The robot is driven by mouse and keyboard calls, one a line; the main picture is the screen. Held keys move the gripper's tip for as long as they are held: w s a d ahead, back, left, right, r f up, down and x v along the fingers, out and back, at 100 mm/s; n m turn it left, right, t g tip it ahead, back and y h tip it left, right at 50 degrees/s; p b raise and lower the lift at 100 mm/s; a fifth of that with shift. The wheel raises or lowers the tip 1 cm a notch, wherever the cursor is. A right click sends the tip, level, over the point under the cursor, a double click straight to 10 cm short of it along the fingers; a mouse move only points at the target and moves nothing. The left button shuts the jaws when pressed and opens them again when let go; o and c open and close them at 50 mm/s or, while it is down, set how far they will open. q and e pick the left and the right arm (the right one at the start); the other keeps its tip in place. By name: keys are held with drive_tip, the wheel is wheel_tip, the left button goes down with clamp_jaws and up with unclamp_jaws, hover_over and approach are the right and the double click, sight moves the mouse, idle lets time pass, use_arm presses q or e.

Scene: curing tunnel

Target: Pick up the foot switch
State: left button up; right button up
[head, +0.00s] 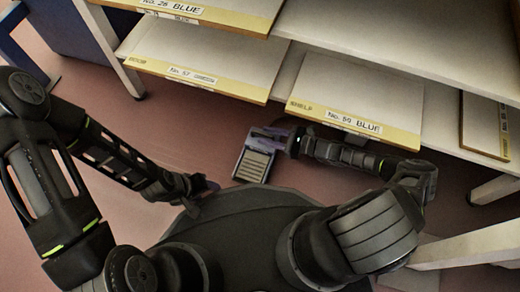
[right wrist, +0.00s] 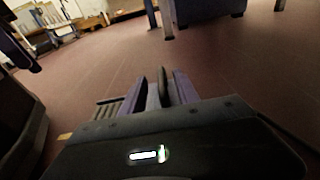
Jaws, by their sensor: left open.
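The foot switch (head: 254,165) is a small grey box with a ribbed pedal, below the front edge of the shelves in the head view. Part of its ribbed side shows at the left of the fingers in the right wrist view (right wrist: 106,108). My right gripper (head: 277,137) is at its far right end, its purple-grey fingers overlapping it. In the right wrist view the fingers (right wrist: 153,92) are close together with a narrow gap; whether they hold the switch is unclear. My left gripper (head: 208,186) is open and empty, to the left of the switch and apart from it.
Shelves with labelled boards (head: 335,115) overhang the floor just beyond the switch and my right forearm. A shelf leg (head: 495,189) stands at the right, another (head: 133,84) at upper left.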

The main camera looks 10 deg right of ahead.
sight(254, 132)
drive_tip(key=shift+a, duration=0.1)
drive_tip(key=shift+w+a+f+b, duration=0.15)
drive_tip(key=shift+w+a+b, duration=0.1)
drive_tip(key=shift+a+b, duration=0.1)
drive_tip(key=b+x, duration=0.1)
drive_tip(key=x, duration=0.2)
drive_tip(key=shift+w+a+b, duration=0.15)
drive_tip(key=shift+w+b, duration=0.1)
drive_tip(key=shift+b, duration=0.1)
drive_tip(key=shift+w+a, duration=0.2)
drive_tip(key=shift+a, duration=0.1)
drive_tip(key=shift+c, duration=0.5)
clamp_jaws()
idle(0.4)
